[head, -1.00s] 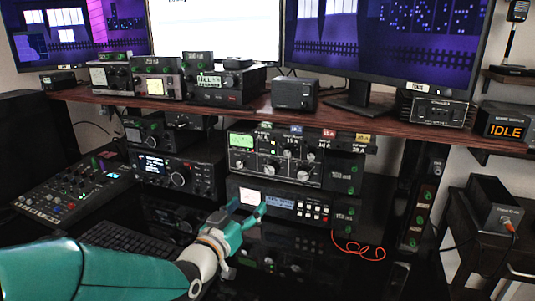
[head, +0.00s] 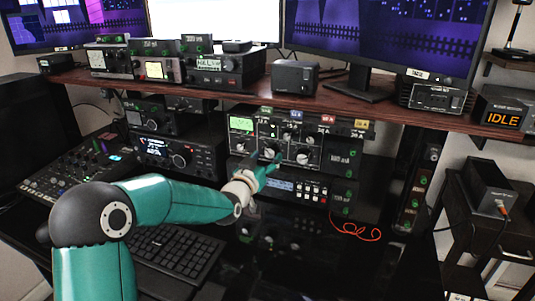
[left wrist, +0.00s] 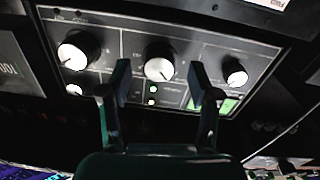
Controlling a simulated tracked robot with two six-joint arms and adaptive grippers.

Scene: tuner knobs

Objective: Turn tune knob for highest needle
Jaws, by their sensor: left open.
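The tuner (head: 250,142) is a dark box with a green-lit meter (head: 241,124) and white-faced knobs, on the desk below the shelf. Its lower middle knob (head: 270,154) and lower right knob (head: 303,157) show in the head view. My left gripper (head: 266,165) is in front of the tuner's lower part. In the left wrist view, its fingers (left wrist: 159,68) are open, one on each side of the middle knob (left wrist: 158,66); contact cannot be told. Other knobs (left wrist: 75,53) lie outside the fingers. The meter is partly hidden behind a finger. The needle is too small to read. My right gripper is not in view.
A radio unit with a blue display (head: 280,185) sits directly under the tuner. The wooden shelf (head: 290,106) is above it. A keyboard (head: 172,250) and a mixer (head: 80,172) are to the left. A red cable (head: 357,232) lies to the right.

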